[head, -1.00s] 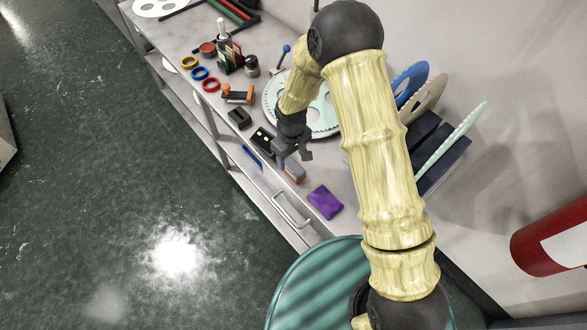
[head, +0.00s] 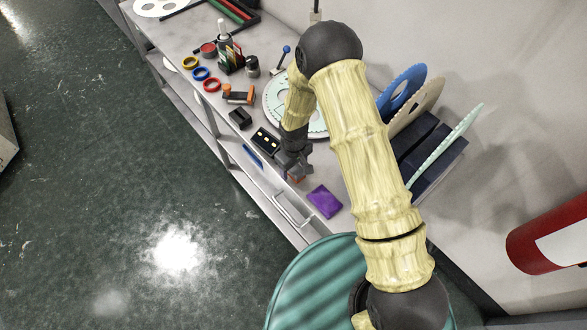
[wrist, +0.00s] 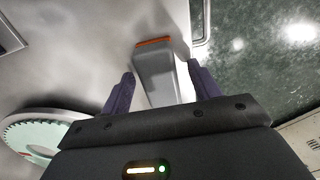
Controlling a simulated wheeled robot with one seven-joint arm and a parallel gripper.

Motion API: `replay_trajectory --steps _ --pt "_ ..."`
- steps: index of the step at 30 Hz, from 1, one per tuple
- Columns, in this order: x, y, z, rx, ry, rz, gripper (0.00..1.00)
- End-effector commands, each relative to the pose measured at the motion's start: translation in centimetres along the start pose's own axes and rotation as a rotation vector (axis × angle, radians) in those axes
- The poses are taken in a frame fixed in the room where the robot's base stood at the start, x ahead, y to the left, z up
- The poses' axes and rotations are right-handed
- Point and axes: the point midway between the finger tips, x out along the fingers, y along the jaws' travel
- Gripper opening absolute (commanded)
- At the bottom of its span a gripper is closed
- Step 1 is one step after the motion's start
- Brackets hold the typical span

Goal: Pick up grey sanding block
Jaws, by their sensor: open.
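The grey sanding block (wrist: 157,75), with an orange edge at its far end, lies on the bench in the wrist view. It sits between the two spread fingers of my gripper (wrist: 158,92), with a gap on each side. In the head view my gripper (head: 295,172) is low over the block and hides most of it. My gripper is open and holds nothing.
A purple cloth (head: 325,202) lies close to my gripper on the bench. A black box with yellow dots (head: 265,141) and a small black block (head: 240,118) stand on the other side. A toothed disc (head: 277,98) lies behind. The bench edge is close.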

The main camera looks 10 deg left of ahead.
Motion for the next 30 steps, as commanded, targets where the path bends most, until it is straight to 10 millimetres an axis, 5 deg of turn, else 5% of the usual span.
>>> replay_trajectory --steps 2,10,22,30 --pt "0.0 0.0 0.0 0.0 0.0 0.0 0.62" --pt "0.0 0.0 0.0 0.0 0.0 0.0 0.11" --pt "-0.8 0.0 -0.1 0.001 0.003 0.001 0.1" --pt "-4.5 0.1 -0.1 0.002 0.005 0.001 0.1"
